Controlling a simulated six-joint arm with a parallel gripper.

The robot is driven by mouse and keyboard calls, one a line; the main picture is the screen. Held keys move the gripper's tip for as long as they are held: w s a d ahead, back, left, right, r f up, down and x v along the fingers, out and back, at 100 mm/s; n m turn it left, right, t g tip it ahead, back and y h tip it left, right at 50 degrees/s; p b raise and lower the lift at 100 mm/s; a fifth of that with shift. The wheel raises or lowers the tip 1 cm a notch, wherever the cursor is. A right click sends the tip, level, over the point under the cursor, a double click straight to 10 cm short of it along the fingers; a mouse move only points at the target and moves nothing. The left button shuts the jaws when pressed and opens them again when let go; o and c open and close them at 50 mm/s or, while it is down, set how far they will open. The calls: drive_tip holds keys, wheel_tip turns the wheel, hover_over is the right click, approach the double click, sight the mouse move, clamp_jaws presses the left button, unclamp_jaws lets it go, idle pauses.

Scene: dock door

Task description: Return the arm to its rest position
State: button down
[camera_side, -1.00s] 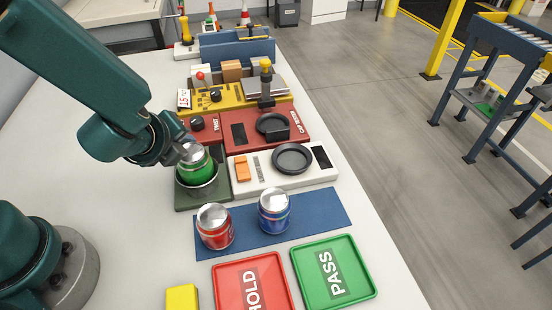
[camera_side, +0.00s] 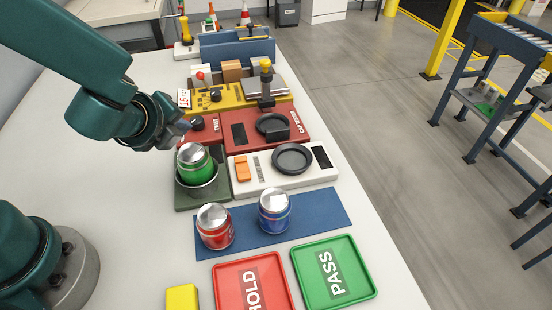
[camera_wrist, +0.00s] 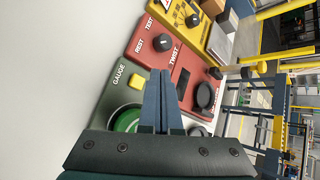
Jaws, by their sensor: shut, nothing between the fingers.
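My gripper (camera_side: 184,128) is shut and empty, raised above the bench beside the red twist station. In the wrist view its two fingers (camera_wrist: 161,80) lie together. In the wrist view the green can (camera_wrist: 127,121) is partly hidden behind my gripper body.
A red can (camera_side: 215,228) and a blue can (camera_side: 274,211) stand on a blue mat (camera_side: 320,207). A red HOLD tray (camera_side: 232,277) and green PASS tray (camera_side: 355,265) lie in front. A white scale (camera_side: 240,186), red station (camera_side: 293,145) and yellow station (camera_side: 240,99) line the bench. The left bench is clear.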

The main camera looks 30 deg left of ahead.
drive_tip(key=s+a+r+n+g+y, duration=0.1)
drive_tip(key=s+a+r+n, duration=0.5)
drive_tip(key=n, duration=0.5)
drive_tip(key=s+d+r+n+g+h, duration=0.1)
drive_tip(key=s+d+n+h, duration=0.4)
drive_tip(key=n, duration=0.5)
drive_tip(key=s+d+r, duration=0.1)
drive_tip(key=s+d, duration=0.1)
drive_tip(key=shift+s+g, duration=0.3)
drive_tip(key=shift+s, duration=0.05)
drive_tip(key=shift+n, duration=0.4)
